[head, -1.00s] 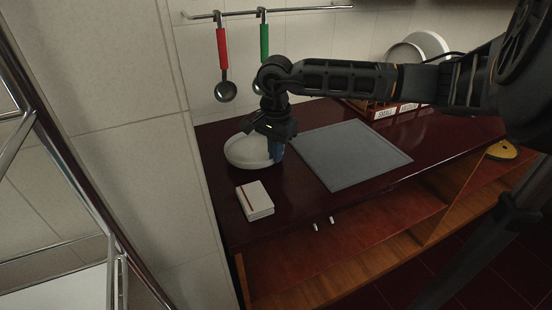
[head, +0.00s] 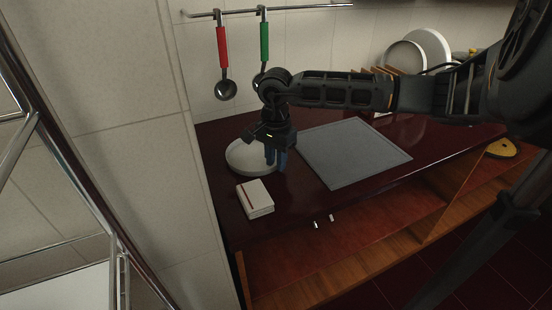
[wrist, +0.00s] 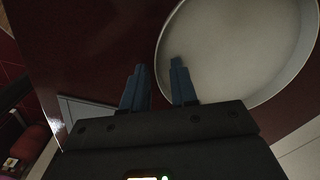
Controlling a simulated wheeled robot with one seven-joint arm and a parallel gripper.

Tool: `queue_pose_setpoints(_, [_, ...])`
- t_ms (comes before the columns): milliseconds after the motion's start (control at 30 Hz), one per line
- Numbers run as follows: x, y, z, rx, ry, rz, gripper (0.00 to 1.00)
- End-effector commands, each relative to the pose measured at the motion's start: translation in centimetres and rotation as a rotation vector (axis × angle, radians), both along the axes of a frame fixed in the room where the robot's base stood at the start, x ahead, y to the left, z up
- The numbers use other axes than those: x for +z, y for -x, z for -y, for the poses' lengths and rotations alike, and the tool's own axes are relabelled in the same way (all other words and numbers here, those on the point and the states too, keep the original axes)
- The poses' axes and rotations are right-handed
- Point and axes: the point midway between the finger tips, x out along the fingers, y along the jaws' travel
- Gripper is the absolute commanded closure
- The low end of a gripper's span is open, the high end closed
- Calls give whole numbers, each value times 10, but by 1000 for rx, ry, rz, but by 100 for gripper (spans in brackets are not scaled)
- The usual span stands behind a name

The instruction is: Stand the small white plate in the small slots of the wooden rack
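A round, shallow white plate with a raised rim (head: 240,158) lies flat on the dark red counter at the left. It also fills the upper right of the wrist view (wrist: 235,45). My gripper (head: 276,160) points down at the plate's right edge. Its blue fingers (wrist: 157,72) are apart, one over the plate and one outside the rim in the wrist view, with nothing held. I cannot tell whether they touch it. The wooden rack (head: 383,74) stands at the back right, mostly hidden behind my arm. Its small slots do not show.
Two round plates, one grey (head: 404,55) and one white (head: 432,45), stand upright at the rack. A grey mat (head: 352,156) lies right of my gripper. A small white box-like block (head: 255,198) lies in front of the plate. Ladles (head: 225,88) hang from a rail above.

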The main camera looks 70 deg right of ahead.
Motion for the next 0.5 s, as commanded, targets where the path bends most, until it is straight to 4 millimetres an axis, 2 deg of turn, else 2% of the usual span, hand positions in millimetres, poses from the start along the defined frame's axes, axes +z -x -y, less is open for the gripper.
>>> queue_pose_setpoints(167, [-3,0,-1,-2,-4,1,72])
queue_pose_setpoints(500, [39,5,0,0,4,-1,72])
